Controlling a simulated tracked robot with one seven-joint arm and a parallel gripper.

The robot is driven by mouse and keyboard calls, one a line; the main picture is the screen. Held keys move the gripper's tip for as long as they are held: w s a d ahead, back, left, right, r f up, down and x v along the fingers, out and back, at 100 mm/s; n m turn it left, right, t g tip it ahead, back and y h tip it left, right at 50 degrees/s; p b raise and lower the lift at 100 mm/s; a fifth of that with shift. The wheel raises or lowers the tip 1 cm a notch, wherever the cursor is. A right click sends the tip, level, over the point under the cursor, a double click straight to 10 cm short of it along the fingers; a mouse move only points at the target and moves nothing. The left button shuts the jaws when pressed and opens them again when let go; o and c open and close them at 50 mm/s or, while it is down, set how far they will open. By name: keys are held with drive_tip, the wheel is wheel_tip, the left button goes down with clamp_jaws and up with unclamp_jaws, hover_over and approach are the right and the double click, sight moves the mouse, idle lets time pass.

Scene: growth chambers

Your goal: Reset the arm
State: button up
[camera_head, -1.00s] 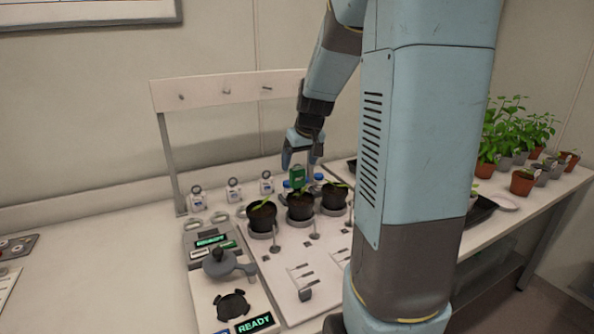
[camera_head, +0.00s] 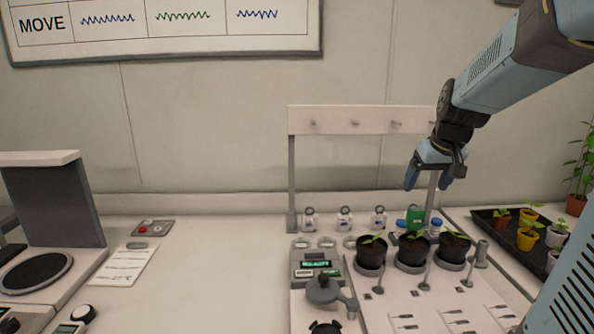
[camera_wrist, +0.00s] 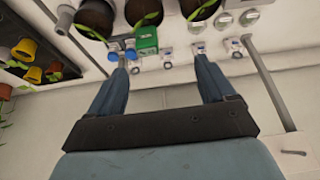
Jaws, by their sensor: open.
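My arm comes in from the upper right in the head view. My gripper (camera_head: 428,183) hangs above the back of the bench, in front of the white peg rail (camera_head: 360,120). It points down and is open, with nothing between its fingers. In the wrist view the two fingers of my gripper (camera_wrist: 158,52) stand well apart. A green box-like item (camera_head: 414,217) and blue-capped bottles (camera_head: 436,224) stand below the gripper, behind the dark pots. The green item also shows between the fingers in the wrist view (camera_wrist: 147,40).
Three black seedling pots (camera_head: 412,250) stand in a row on a white panel. A grey device with a lit display (camera_head: 316,263) is to their left. A dark tray (camera_head: 500,236) with yellow and brown pots is at right. The bench at left centre (camera_head: 200,270) is mostly clear.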

drive_tip(key=s+a, duration=0.5)
drive_tip(key=s, duration=0.5)
drive_tip(key=s+a+t, duration=0.1)
drive_tip(key=s+a, duration=0.3)
drive_tip(key=s, duration=0.6)
drive_tip(key=shift+a+r, duration=0.4)
idle(0.9)
drive_tip(key=shift+o, duration=1.4)
drive_tip(key=shift+w+r, duration=0.2)
drive_tip(key=shift+r, duration=0.05)
drive_tip(key=shift+o, duration=0.2)
drive_tip(key=w+d+r+m+g, duration=0.1)
drive_tip(key=w+d+r+m, duration=0.1)
drive_tip(key=w+r+m, duration=0.2)
drive_tip(key=shift+w, duration=1.1)
drive_tip(key=w+d+r+m+g, duration=0.1)
drive_tip(key=w+d+m+g, duration=0.1)
drive_tip(key=w+d+m, duration=0.4)
drive_tip(key=w+d+r+m+g, duration=0.1)
drive_tip(key=w+m, duration=0.2)
drive_tip(key=w, duration=0.5)
drive_tip(key=w+d+r+m+g, duration=0.1)
drive_tip(key=w+d+m+g, duration=0.1)
drive_tip(key=w+d+m, duration=0.4)
wheel_tip(320, 180, down, 10)
drive_tip(key=w+a+n, duration=0.1)
drive_tip(key=a, duration=0.1)
drive_tip(key=shift+w+a+f, duration=0.15)
drive_tip(key=shift+w, duration=0.05)
